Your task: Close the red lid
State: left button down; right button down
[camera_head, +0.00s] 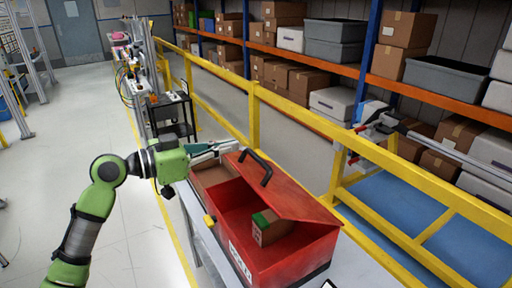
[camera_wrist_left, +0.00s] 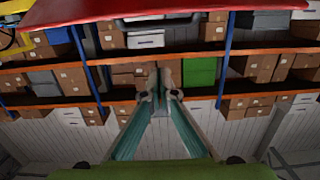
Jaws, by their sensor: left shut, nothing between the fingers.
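The red toolbox (camera_head: 292,256) stands on a table, and its red lid (camera_head: 290,188) is tilted partway open. The lid has a black handle (camera_head: 257,166). A brown box with a green top (camera_head: 268,228) sits inside the toolbox. My left gripper (camera_head: 236,146) is shut and empty, close to the raised edge of the lid near the handle; I cannot tell if it touches. In the left wrist view the shut fingers (camera_wrist_left: 158,92) show below the red lid (camera_wrist_left: 150,8) with a visible gap in the picture. My right gripper is not in view.
A brown carton (camera_head: 212,175) lies beside the toolbox at its far left side. A yellow railing (camera_head: 254,118) runs behind the table. Shelves with boxes and grey bins (camera_head: 334,31) stand beyond it. The floor (camera_head: 130,225) at left is clear.

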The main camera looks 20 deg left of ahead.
pick_arm(q)
jog(key=p, duration=0.5)
send_over(253, 174)
jog(key=x, duration=0.2)
jog(key=shift+w+d, duration=0.15)
jog(key=shift+d, duration=0.05)
jog(key=f, duration=0.1)
jog(key=s+a+f, duration=0.1)
jog(key=f+p, duration=0.1)
jog(key=shift+s+a+f, duration=0.15)
jog(key=shift+s+a, duration=0.05)
jog(key=shift+a, duration=0.1)
jog(key=shift+s+a+f, duration=0.15)
jog(key=shift+f, duration=0.15)
jog(key=shift+f, duration=0.1)
